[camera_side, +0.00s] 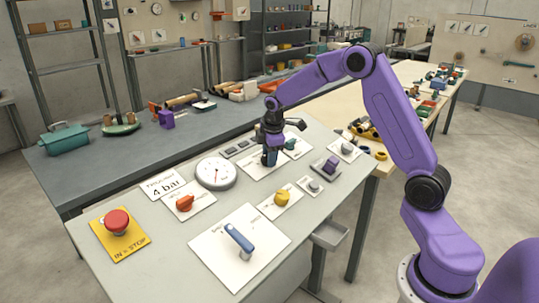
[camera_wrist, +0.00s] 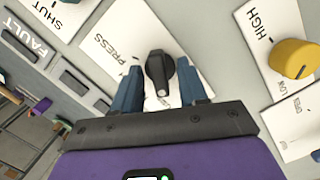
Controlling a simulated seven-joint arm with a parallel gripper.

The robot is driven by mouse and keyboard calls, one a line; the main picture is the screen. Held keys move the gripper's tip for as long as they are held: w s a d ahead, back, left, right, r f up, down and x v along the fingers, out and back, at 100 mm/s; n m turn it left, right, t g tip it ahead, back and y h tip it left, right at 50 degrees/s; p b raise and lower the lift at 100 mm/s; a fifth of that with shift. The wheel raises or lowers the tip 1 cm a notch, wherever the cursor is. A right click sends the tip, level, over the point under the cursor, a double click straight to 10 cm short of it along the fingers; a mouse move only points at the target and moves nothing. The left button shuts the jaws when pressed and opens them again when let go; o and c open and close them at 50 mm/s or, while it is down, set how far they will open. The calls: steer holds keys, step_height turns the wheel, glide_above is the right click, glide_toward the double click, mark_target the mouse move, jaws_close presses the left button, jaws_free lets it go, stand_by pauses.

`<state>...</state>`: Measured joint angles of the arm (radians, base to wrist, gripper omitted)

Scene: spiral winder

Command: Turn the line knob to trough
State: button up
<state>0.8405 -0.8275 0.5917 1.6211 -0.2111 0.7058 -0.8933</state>
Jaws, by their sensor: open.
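A black knob (camera_wrist: 160,72) sits on a white plate (camera_wrist: 118,28) marked PRESS in the wrist view. I take it for the line knob, but no name or TROUGH mark is readable. A pale mark is on its lower end, toward my gripper. My gripper (camera_wrist: 159,84) is open, with one blue finger on each side of the knob. Gaps seem to show beside it; I cannot tell if either finger touches. In the side view my gripper (camera_side: 270,158) is low over the panel and hides the knob; part of its white plate (camera_side: 257,171) shows.
A yellow knob (camera_side: 282,198) on a HIGH/LOW plate is close by. A teal knob (camera_side: 290,143) stands just behind my gripper. A round dial (camera_side: 216,171), an orange knob (camera_side: 185,203), a blue lever (camera_side: 239,239) and a red stop button (camera_side: 117,221) are also on the panel.

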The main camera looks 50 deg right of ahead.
jaws_close()
steer(key=shift+m, duration=0.3)
steer(key=m, duration=0.5)
steer(key=shift+g+y, duration=0.3)
steer(key=m+y, duration=0.1)
steer(key=m, duration=0.5)
steer(key=shift+d, duration=0.1)
stand_by(0.5)
